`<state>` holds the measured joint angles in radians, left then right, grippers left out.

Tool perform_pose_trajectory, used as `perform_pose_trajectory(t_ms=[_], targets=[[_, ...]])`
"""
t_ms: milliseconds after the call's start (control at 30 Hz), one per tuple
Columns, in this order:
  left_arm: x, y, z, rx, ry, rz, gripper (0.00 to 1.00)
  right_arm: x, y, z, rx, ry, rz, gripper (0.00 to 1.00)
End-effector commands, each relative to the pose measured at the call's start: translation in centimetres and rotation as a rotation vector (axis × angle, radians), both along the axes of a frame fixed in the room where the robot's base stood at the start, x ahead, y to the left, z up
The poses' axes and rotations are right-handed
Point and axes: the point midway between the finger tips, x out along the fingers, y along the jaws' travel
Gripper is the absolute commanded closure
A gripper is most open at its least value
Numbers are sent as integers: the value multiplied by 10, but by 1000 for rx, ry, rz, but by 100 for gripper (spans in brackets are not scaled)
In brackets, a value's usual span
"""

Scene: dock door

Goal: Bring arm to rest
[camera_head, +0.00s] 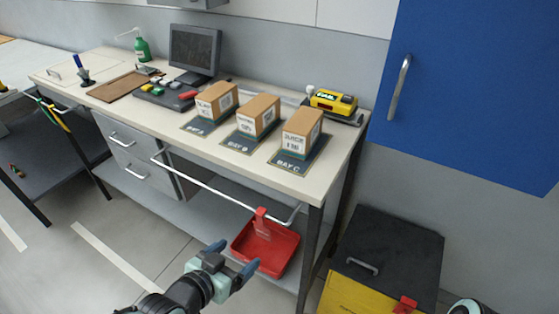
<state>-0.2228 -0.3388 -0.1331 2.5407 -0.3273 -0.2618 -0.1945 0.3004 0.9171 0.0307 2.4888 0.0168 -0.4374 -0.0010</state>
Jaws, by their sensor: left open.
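My left gripper (232,261) is low in the head view, in front of the workbench (225,175). Its two blue fingers are apart, with nothing visible between them. It appears near a red dustpan (265,243) below the bench top, but I cannot tell the distance. My left arm comes in from the bottom edge. A small part of another piece shows at the bottom right, too cut off to identify. My right gripper does not show.
Several boxes, including one (302,132) on the Bay C mat, stand on the bench. A yellow device (333,101) and a monitor (195,50) are behind. A blue cabinet door (470,90) hangs at right above a dark-lidded bin (390,250). A rail (225,192) runs along the bench front.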

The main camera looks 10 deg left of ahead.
Motion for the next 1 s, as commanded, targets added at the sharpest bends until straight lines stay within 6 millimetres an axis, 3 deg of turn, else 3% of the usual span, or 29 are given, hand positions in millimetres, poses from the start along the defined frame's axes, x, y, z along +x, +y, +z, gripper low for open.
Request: perform_pose_trajectory(t_ms=[133,233,467,567,700,833,1000], targets=[[1,0,-5,-1,22,4,14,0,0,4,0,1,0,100],[3,-2,-23,-6,99,17,14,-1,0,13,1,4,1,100],[-11,-2,-116,-52,448,110,14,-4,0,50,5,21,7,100],[-32,-2,-159,-83,611,166,14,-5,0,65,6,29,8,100],[-75,-5,-212,-133,839,252,14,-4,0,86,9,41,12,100],[-123,-14,-247,-184,1033,333,14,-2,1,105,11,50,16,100],[-173,-27,-270,-233,1211,411,14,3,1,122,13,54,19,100]])
